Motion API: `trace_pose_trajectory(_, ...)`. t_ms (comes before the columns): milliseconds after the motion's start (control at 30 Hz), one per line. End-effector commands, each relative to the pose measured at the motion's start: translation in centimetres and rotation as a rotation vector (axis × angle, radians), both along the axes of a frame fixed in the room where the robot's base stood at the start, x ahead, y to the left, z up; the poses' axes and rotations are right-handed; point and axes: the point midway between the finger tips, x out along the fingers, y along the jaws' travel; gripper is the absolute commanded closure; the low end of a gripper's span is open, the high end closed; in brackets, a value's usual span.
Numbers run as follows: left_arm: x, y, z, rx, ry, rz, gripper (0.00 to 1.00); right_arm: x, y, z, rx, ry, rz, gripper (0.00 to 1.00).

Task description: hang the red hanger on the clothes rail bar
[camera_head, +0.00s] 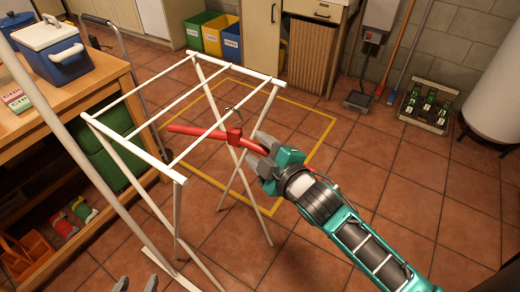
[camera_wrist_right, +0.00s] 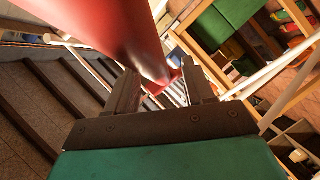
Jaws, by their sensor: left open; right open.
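In the right wrist view the hanger (camera_wrist_right: 105,35) looms large and runs down between the parted fingers (camera_wrist_right: 162,92). My left gripper (camera_head: 137,284) is open and empty at the bottom edge, apart from the hanger.
A wooden workbench (camera_head: 70,95) with a blue cooler (camera_head: 52,50) stands left of the rail. A yellow floor outline (camera_head: 318,143) surrounds part of the rail's legs. Coloured bins (camera_head: 212,36) stand behind. A bottle crate (camera_head: 427,108) sits right; tiled floor between is clear.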

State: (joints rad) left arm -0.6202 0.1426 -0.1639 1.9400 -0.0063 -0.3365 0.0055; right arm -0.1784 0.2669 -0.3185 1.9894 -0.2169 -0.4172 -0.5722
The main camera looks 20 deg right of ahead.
Motion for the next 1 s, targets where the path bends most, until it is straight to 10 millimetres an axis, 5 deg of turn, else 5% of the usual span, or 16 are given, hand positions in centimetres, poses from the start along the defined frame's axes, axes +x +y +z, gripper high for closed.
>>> trace_pose_trajectory(133,0.09,0.01,0.05,0.001,-0.002,0.0,0.43,-0.02,0.01,0.0,0.0,0.0,0.0,0.49)
trace_pose_trajectory(667,-0.19,0.07,-0.1,0.001,0.004,0.001,0.43,-0.05,-0.01,0.01,0.0,0.0,0.0,1.0)
trace_pose_trajectory(1000,-0.33,0.08,0.32,0.001,0.007,0.002,0.43,-0.08,-0.07,0.47,0.0,-0.001,0.0,1.0)
